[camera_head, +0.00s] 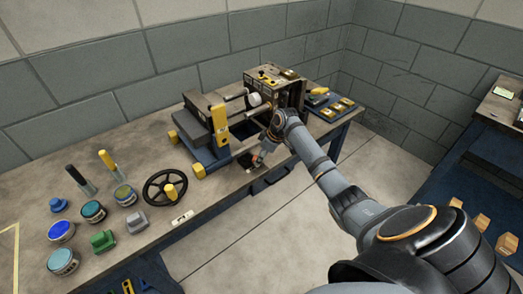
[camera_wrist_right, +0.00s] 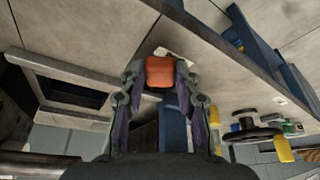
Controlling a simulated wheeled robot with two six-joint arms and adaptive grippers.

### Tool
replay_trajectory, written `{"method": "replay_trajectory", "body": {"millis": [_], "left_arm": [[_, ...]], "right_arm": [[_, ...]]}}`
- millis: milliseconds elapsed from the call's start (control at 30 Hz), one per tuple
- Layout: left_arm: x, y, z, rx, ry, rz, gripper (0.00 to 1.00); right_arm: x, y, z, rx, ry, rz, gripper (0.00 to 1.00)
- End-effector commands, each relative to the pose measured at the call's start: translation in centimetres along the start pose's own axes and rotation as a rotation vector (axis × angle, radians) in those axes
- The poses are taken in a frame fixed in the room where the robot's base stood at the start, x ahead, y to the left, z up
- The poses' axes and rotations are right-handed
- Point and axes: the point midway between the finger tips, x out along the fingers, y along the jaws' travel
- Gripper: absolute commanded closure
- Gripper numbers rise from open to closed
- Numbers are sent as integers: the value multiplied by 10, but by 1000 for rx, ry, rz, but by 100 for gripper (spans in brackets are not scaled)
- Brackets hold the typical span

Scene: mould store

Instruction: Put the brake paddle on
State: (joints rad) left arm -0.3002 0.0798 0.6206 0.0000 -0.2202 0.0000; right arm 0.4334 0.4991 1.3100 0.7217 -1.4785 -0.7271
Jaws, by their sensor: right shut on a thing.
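My right gripper (camera_head: 262,155) is at the front edge of the bench, in front of the machine. In the right wrist view its fingers (camera_wrist_right: 160,80) are shut on an orange-red block-shaped part (camera_wrist_right: 160,71). A little orange also shows at the gripper in the head view; I take this part to be the brake paddle, but most of its shape is hidden. I cannot tell whether the held part touches the machine. My left gripper is not in view.
A blue tray (camera_head: 333,108) lies right of the machine. Floor is open in front.

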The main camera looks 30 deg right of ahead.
Motion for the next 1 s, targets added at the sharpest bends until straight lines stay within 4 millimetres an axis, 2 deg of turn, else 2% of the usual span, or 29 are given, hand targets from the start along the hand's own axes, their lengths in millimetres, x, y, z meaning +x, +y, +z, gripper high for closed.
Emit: {"method": "replay_trajectory", "body": {"millis": [33, 100, 500, 800, 1000], "left_arm": [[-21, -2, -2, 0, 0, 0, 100], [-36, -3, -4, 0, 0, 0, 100], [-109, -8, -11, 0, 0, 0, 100], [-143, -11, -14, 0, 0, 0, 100], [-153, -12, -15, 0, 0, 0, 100]], "right_arm": [[-9, -5, -4, 34, -2, 10, 100], [-10, -9, -4, 92, -3, 32, 100], [-5, -31, -10, 443, -2, 179, 100], [2, -44, -19, 705, -1, 289, 100], [7, -51, -26, 866, -1, 357, 100]]}}
